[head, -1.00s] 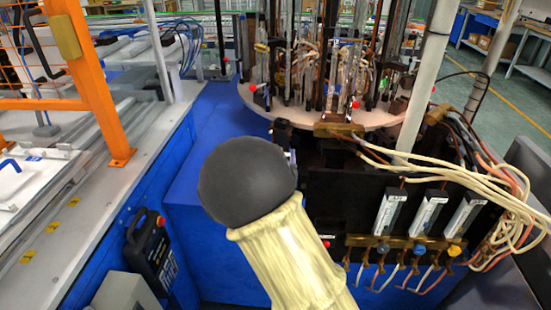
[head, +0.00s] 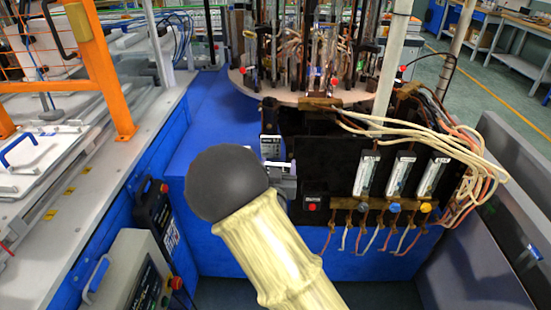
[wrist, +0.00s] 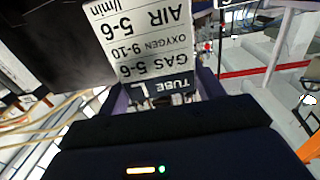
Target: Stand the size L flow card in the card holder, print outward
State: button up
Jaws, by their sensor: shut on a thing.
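My gripper (wrist: 163,98) is shut on the size L flow card (wrist: 142,42). In the wrist view the white card sticks out beyond the fingers, its dark "TUBE L" band nearest them. Its gas, oxygen and air lines face the camera and read upside down. In the head view my gripper (head: 284,170) is partly hidden behind my dark wrist, at the left end of the black burner panel (head: 325,160). A small pale labelled piece (head: 270,147) shows just above it; I cannot tell whether it is the held card. I cannot make out the card holder clearly.
Three flow meters (head: 400,175) with hoses and cables hang on the panel's right side. A round table (head: 310,98) with glass tubes and burners stands behind. A blue surface (head: 215,125) lies left of it. An orange frame (head: 105,70) and a bench are further left.

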jog(key=s+d+f+m+h, duration=0.2)
jog(key=s+d+f, duration=0.4)
jog(key=d+f, duration=0.8)
jog(key=shift+s+d+f+g+h, duration=0.25)
jog(key=shift+f+g+h, duration=0.2)
jog(key=shift+h, duration=0.35)
jog(key=shift+w+f, duration=0.1)
